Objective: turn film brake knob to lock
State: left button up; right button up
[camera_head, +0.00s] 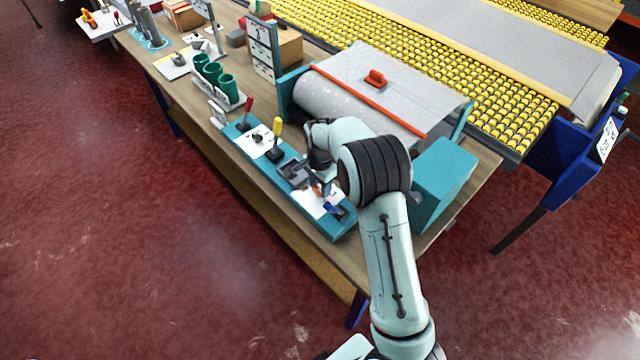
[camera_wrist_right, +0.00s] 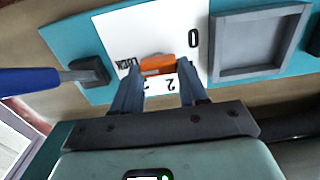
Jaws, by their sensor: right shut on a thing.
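The film brake knob is the orange knob (camera_wrist_right: 157,65) on a white dial plate (camera_wrist_right: 118,42) in the right wrist view. The plate carries the word LOCK and the figures 0, 1 and 2. My right gripper (camera_wrist_right: 156,72) is shut on the knob, one finger at each side of it. In the head view my right gripper (camera_head: 318,190) reaches down to the right part of the teal control panel (camera_head: 232,132), and my arm hides part of it. I cannot read the knob's exact pointing. My left gripper is not in view.
A blue-handled lever (camera_wrist_right: 80,74) stands left of the dial in the wrist view, and a grey square recess (camera_wrist_right: 258,42) lies right of it. Red (camera_head: 246,106) and yellow (camera_head: 277,128) levers stand farther along the panel. A film roll (camera_head: 340,100) lies behind.

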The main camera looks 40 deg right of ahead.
jog(key=o, duration=1.1)
jog(key=shift+c, duration=0.2)
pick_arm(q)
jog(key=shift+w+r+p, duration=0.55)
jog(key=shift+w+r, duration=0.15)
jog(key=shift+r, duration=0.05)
pick_arm(e)
notch_tip(320, 180, up, 13)
jog(key=shift+r, duration=0.2)
jog(key=shift+f, duration=0.1)
